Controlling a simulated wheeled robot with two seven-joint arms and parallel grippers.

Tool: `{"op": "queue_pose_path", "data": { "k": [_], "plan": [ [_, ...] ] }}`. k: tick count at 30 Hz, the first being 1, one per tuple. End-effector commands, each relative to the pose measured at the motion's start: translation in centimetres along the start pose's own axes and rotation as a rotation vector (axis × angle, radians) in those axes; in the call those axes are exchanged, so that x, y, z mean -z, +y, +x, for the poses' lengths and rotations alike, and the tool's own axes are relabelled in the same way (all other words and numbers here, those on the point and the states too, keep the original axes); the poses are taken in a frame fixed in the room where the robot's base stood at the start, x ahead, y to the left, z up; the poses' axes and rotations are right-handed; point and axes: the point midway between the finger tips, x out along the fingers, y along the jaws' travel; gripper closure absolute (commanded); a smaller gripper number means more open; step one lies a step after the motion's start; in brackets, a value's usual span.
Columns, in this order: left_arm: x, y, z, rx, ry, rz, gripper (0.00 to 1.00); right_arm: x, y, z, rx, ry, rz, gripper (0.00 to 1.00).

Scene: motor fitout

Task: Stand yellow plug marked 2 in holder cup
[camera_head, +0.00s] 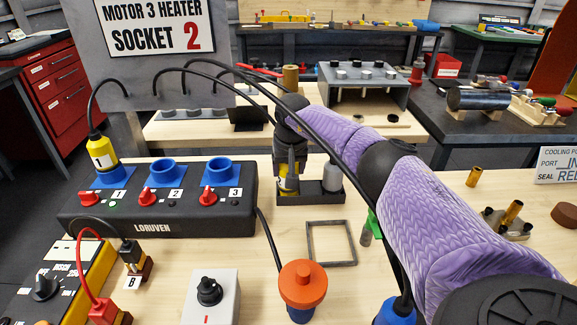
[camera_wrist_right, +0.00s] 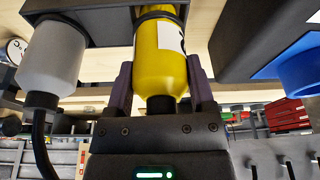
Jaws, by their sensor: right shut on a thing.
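My right gripper (camera_head: 288,162) reaches down from the right in the head view and is shut on a yellow plug (camera_head: 288,186). In the wrist view the yellow plug (camera_wrist_right: 158,55) sits between both fingers (camera_wrist_right: 160,82), with part of a white label showing; its number cannot be read. The plug is at the left part of a black holder (camera_head: 320,199). In the wrist view its far end meets the holder (camera_wrist_right: 105,30); how deep it sits is hidden. A grey plug (camera_head: 332,178) stands in the holder's right part. My left gripper is not in view.
A black socket box (camera_head: 150,228) with blue sockets and red switches lies left of the holder; a yellow plug marked 1 (camera_head: 101,152) stands in socket 1. A thin square frame (camera_head: 331,243) and an orange-topped button (camera_head: 303,283) are in front. Black cables arch above.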

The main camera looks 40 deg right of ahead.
Motion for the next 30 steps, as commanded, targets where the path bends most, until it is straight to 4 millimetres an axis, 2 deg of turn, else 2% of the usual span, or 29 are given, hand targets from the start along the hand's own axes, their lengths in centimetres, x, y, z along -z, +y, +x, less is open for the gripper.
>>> {"op": "queue_pose_path", "data": {
  "k": [7,8,12,22,25,30],
  "plan": [
    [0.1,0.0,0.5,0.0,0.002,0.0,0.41,-0.2,0.0,0.7,0.0,-0.001,0.0,0.99],
    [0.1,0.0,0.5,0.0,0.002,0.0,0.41,-0.2,0.0,0.7,0.0,0.0,0.0,0.28],
    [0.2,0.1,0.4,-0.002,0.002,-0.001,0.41,-0.2,0.0,0.6,0.0,0.0,0.0,0.0],
    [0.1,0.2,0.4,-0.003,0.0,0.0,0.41,-0.2,0.0,0.6,0.0,0.0,0.0,0.0],
    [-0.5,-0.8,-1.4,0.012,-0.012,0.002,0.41,0.1,0.1,-3.0,0.002,0.006,-0.001,0.0],
    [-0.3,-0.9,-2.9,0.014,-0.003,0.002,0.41,0.0,0.0,-7.2,0.002,0.004,-0.001,0.0]
  ]
}}
